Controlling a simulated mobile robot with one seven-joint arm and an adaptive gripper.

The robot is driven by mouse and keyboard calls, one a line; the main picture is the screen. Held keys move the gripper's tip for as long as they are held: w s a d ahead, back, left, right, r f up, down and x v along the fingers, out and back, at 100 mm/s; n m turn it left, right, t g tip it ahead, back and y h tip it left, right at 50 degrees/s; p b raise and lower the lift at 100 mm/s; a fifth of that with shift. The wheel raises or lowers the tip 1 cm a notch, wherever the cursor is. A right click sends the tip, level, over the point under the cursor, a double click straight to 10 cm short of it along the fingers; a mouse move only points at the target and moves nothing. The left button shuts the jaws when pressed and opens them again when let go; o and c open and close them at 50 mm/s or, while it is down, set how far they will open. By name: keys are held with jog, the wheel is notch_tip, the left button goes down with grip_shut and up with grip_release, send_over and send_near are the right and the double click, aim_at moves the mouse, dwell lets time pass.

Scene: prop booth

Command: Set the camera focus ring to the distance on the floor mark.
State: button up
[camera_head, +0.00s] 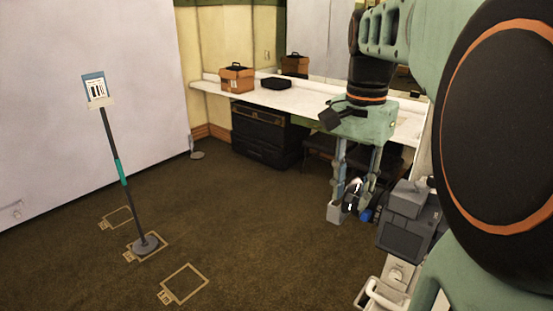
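The camera (405,232) is a grey boxy body at the right. Its dark round lens (352,196), with white marks, faces left; I cannot make out a separate focus ring or read a scale. My gripper (350,208) points down at the lens, its fingers apart with the lens between them. Whether the fingers touch it is hidden. Three tan outlined floor marks lie on the carpet: a far one (131,223), a middle one (160,253) and a near one (205,276). Their labels are too small to read. A stand (121,171) with a card (95,90) stands upright on the middle mark.
A white counter (300,97) along the back wall holds an orange box (237,78) and a flat black case (276,83). Black equipment (262,136) sits below. A pale wall (60,160) bounds the left. The carpet between stand and camera is clear.

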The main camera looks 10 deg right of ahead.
jog(key=shift+f, duration=0.1)
jog(key=shift+c, duration=0.6)
grip_shut()
